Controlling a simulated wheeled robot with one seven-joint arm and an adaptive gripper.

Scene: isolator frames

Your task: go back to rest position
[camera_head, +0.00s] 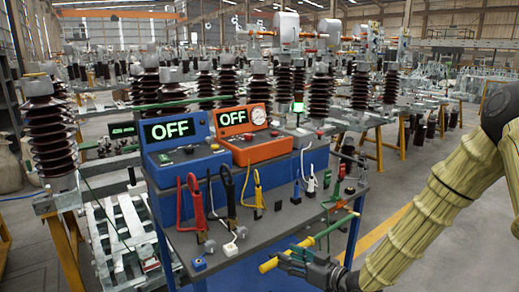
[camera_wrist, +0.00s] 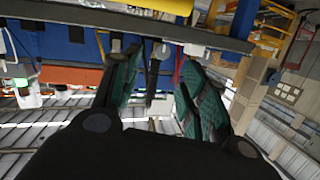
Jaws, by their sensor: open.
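My gripper (camera_head: 297,262) is low at the front right of the workbench (camera_head: 262,240), beside a yellow-and-green rod (camera_head: 312,240). My arm comes in from the right edge under a yellowish cover. In the wrist view, the two dark green fingers of my gripper (camera_wrist: 155,65) stand apart. Nothing is clearly held between them; a dark, thin shape shows in the gap, and I cannot tell how far behind it is. Whether the gripper touches the rod is unclear in the head view.
A blue box (camera_head: 185,150) and an orange box (camera_head: 240,130), both displaying OFF, stand on the bench. Red (camera_head: 192,200), black (camera_head: 228,190) and yellow (camera_head: 255,188) clamps are before them. Brown ribbed insulators (camera_head: 45,130) stand left and behind. Open floor (camera_head: 410,180) lies right.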

